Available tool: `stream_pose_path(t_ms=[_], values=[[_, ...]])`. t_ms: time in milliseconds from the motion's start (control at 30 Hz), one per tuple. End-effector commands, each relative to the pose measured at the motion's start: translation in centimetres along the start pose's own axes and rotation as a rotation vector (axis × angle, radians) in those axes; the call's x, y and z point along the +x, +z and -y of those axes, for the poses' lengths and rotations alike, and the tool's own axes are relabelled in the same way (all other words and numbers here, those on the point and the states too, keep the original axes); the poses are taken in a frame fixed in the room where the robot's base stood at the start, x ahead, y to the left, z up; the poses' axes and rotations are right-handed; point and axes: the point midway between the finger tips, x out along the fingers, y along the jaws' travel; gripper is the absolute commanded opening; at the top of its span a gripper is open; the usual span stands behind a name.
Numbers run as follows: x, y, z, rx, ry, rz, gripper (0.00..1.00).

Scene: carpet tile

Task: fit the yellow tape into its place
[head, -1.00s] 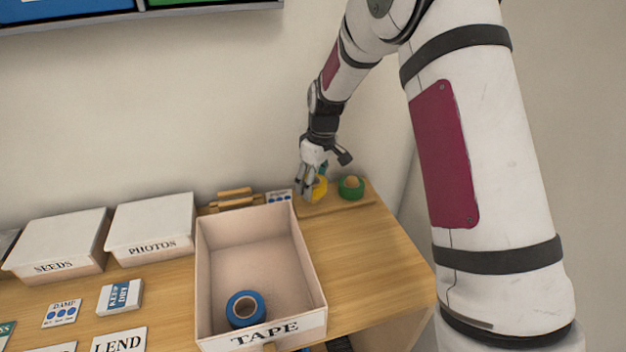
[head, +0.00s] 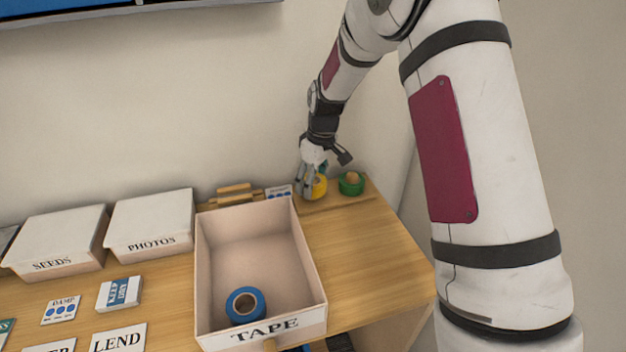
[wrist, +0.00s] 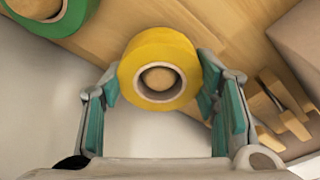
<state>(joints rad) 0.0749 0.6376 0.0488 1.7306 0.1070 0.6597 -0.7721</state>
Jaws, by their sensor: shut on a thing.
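The yellow tape (head: 316,187) is a thick roll at the back right of the desk, low over a wooden board (head: 334,203). My gripper (head: 312,180) is shut on it, with a finger on either side. In the wrist view, the yellow tape (wrist: 141,62) lies between the teal finger pads of my gripper (wrist: 160,85). A round wooden peg top (wrist: 158,78) shows inside its hole. How far down the peg the roll sits I cannot tell. A green tape (head: 351,188) stands around another peg to the right; it also shows in the wrist view (wrist: 72,14).
An open box marked TAPE (head: 309,255) holds a blue tape roll (head: 245,305). Lidded boxes marked PHOTOS (head: 152,222) and SEEDS (head: 55,238) stand left. A slotted wooden holder (head: 236,196) is left of the board. The desk right of the open box is clear.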

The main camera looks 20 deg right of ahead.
Motion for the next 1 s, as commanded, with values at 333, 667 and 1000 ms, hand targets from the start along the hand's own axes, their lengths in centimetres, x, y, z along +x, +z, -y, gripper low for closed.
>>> stream_pose_path(t_ms=[333,667,1000], values=[[0.8,0.1,0.0,0.0,-0.001,0.001,0.27],[1.1,0.2,0.0,0.0,-0.001,0.001,0.27],[1.2,0.2,0.0,0.0,0.0,0.001,0.27]])
